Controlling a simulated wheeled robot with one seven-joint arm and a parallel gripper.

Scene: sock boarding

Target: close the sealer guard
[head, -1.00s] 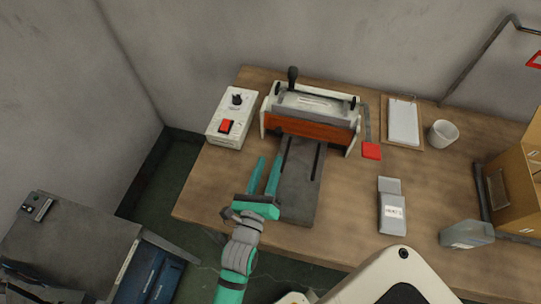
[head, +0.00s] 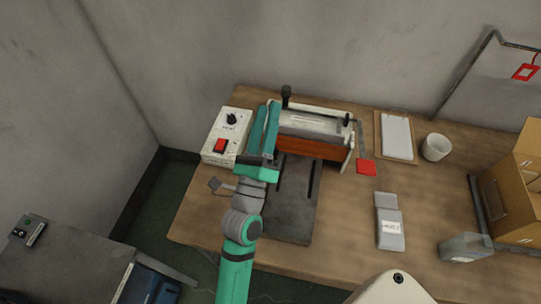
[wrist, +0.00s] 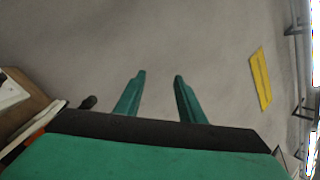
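The sealer (head: 312,123) stands at the back of the wooden table, with a white body, an orange-red front panel (head: 310,147) and a dark knobbed handle (head: 286,92) at its upper left. I cannot tell for sure which part is the guard or how it stands. My gripper (head: 265,118) is in front of the sealer's left end, its two green fingers pointing at the back wall and covering that end. In the wrist view the fingers (wrist: 156,92) are apart with nothing between them. The sealer's edge and dark knob (wrist: 88,102) show at the left there.
A white control box (head: 226,138) with a red switch stands just left of my gripper. A grey slotted bed (head: 290,205) extends in front of the sealer. A red pad (head: 366,167), clipboard (head: 396,135), cup (head: 435,147), grey pouch (head: 389,221) and cardboard box (head: 512,195) are to the right.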

